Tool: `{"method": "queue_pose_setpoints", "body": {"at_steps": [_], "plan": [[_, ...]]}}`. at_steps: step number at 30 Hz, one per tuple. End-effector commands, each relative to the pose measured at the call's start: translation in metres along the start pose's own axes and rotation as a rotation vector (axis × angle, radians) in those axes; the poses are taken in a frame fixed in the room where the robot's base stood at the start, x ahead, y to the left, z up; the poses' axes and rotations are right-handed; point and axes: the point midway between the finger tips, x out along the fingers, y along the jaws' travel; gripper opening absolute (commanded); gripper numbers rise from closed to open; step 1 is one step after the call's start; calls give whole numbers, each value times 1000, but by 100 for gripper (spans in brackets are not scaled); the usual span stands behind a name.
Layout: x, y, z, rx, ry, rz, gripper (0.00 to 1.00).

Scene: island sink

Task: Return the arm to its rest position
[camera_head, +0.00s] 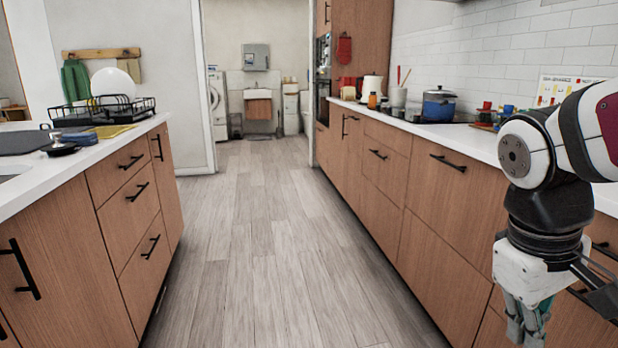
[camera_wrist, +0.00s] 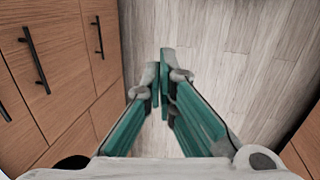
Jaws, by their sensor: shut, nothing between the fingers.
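My arm hangs at the right edge of the head view, in front of the right-hand cabinets. My gripper (camera_head: 524,338) points down at the bottom right there, with its fingertips partly cut off by the frame edge. In the wrist view, my gripper (camera_wrist: 162,80) has its two teal-padded fingers brought together at the tips. Nothing is between them. The wood floor (camera_wrist: 220,60) lies below the fingers.
Right-hand cabinets (camera_head: 440,240) with black handles stand close to my arm. The right counter holds a blue pot (camera_head: 439,106) and several small items. The island (camera_head: 105,215) at left carries a dish rack (camera_head: 100,112). The floor aisle (camera_head: 265,240) between is clear.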

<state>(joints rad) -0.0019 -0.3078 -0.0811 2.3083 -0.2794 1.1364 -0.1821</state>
Motion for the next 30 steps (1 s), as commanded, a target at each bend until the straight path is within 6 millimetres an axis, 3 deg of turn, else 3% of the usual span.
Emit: {"method": "queue_pose_setpoints", "body": {"at_steps": [6, 18, 30], "plan": [[-14, -54, 63, 128, 33, -108, 0], [-9, -114, 129, 250, 44, -234, 0], [-76, -93, 119, 251, 110, -222, 0]]}}
